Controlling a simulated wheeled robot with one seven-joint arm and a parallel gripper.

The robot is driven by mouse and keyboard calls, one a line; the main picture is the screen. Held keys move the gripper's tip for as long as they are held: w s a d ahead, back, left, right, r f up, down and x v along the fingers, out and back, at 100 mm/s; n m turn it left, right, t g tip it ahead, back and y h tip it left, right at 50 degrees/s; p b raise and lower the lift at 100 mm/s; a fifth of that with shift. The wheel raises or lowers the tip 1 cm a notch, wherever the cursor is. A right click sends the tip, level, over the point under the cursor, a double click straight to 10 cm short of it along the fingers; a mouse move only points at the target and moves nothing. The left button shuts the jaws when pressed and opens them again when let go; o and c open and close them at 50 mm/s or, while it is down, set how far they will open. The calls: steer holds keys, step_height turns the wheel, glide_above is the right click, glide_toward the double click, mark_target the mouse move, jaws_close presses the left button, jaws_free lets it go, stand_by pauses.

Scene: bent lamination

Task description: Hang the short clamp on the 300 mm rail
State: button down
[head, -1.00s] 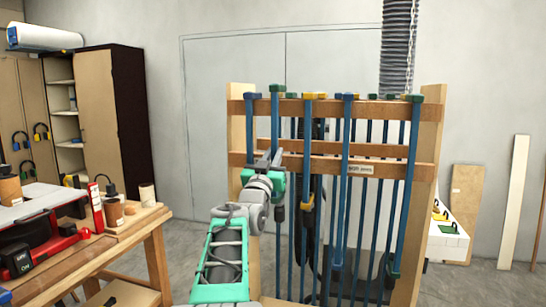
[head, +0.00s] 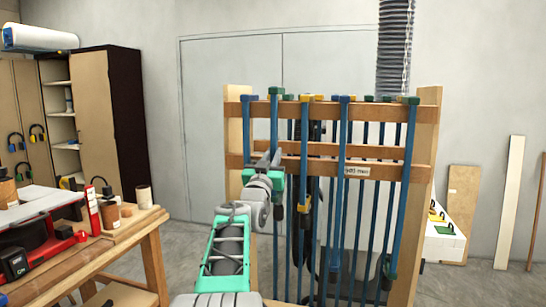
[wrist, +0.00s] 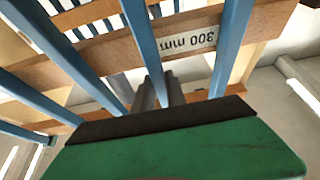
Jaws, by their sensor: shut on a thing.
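The short clamp (head: 274,122) has a blue bar, a green head at its top, a green sliding jaw and a dark handle below. My gripper (head: 265,160) is shut on its bar. The clamp stands upright in front of the rack's left part, its head just above the upper rail. I cannot tell whether it touches the rail. In the wrist view, a green block with a dark pad (wrist: 170,120) fills the bottom, and the grey fingers (wrist: 157,95) show partly behind it. The lower rail (wrist: 110,50) carries a 300 mm label (wrist: 188,42), upside down there.
Other blue-barred clamps hang close on the right, one with a yellow head (head: 305,98) nearest. A blue-headed clamp (head: 251,98) hangs to the left. The rack's left post (head: 235,135) is near. A workbench (head: 125,235) stands at the left, with open floor between.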

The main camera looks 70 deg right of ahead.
steer(key=shift+a+f+b, duration=0.1)
steer(key=shift+f+b, duration=0.75)
steer(key=shift+b, duration=0.3)
steer(key=shift+f, duration=0.3)
steer(key=c, duration=1.3)
jaws_free()
steer(key=shift+w+f, duration=0.1)
steer(key=b+v, duration=0.1)
steer(key=v, duration=0.3)
steer(key=b+v, duration=0.1)
steer(key=v, duration=0.2)
steer(key=shift+a, duration=0.5)
